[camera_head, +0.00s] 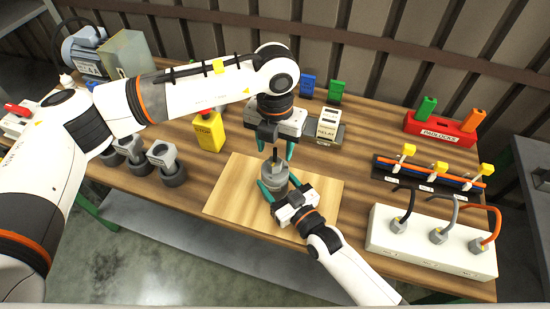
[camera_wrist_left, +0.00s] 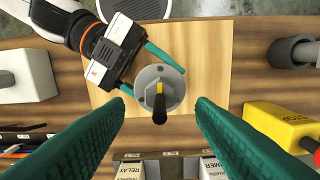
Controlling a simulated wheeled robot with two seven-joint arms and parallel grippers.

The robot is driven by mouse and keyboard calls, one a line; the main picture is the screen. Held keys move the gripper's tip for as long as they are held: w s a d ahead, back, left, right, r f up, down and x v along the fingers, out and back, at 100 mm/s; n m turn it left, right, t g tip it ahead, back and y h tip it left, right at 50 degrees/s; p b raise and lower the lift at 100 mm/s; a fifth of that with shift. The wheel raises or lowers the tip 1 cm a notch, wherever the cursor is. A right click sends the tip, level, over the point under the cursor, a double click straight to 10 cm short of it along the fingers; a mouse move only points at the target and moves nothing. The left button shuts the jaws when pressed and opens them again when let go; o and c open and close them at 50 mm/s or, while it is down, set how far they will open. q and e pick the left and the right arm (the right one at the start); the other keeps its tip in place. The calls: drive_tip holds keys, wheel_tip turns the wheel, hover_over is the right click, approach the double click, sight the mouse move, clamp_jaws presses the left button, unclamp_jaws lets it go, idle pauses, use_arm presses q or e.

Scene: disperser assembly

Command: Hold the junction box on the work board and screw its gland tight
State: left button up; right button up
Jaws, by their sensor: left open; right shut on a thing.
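The grey round junction box (camera_head: 275,177) stands on the pale wooden work board (camera_head: 232,196). My left gripper (camera_head: 274,147) is open above the box, pointing down. Its two teal fingers (camera_wrist_left: 160,112) lie apart either side of the gland, not touching it.
A yellow stop box (camera_head: 208,131) and relay boxes (camera_head: 329,125) stand behind the board. Several grey glands (camera_head: 162,157) stand at left.

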sight(275, 161)
use_arm(q)
drive_tip(key=shift+f, duration=2.65)
drive_tip(key=c, duration=1)
